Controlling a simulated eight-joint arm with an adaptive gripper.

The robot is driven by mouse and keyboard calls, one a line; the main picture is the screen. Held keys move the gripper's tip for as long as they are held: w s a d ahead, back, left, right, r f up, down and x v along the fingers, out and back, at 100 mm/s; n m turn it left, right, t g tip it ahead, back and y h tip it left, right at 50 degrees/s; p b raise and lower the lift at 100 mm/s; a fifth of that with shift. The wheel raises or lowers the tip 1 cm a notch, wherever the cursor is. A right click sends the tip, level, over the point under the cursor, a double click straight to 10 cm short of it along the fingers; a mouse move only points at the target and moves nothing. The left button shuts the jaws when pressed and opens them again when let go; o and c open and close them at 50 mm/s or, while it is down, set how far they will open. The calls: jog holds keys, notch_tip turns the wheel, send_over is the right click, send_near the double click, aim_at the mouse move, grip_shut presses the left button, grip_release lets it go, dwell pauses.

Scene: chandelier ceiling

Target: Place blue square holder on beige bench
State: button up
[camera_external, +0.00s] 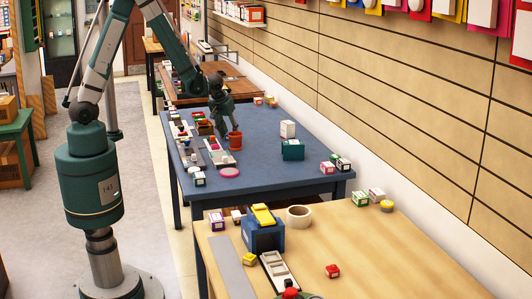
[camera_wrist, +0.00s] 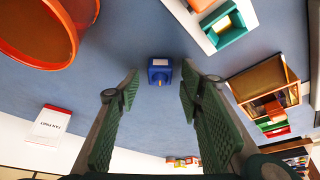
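A small blue square holder (camera_wrist: 160,64) lies on the blue-topped table in the wrist view, centred ahead of my fingertips. In the external view I cannot make it out; my gripper may hide it. My gripper (camera_external: 228,131) points down over the blue table, beside an orange-red pot. In the wrist view its two green-padded fingers (camera_wrist: 160,84) are spread apart with nothing between the pads. The holder looks to be beyond the tips, not touched. The beige bench (camera_external: 390,262) is the light wooden table in the foreground of the external view.
The orange-red pot (camera_external: 235,141) stands close to my gripper. Trays of small items (camera_external: 216,154) lie at its left; a teal box (camera_external: 292,150) and white box (camera_external: 288,129) stand right. A larger blue box (camera_external: 262,235) and tape roll (camera_external: 299,216) occupy the bench's left; its right is clearer.

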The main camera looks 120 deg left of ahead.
jog(key=shift+c, duration=0.5)
jog(key=c, duration=0.8)
jog(key=shift+c, duration=0.2)
jog(key=shift+r+p, duration=0.9)
jog(key=shift+r, duration=4.1)
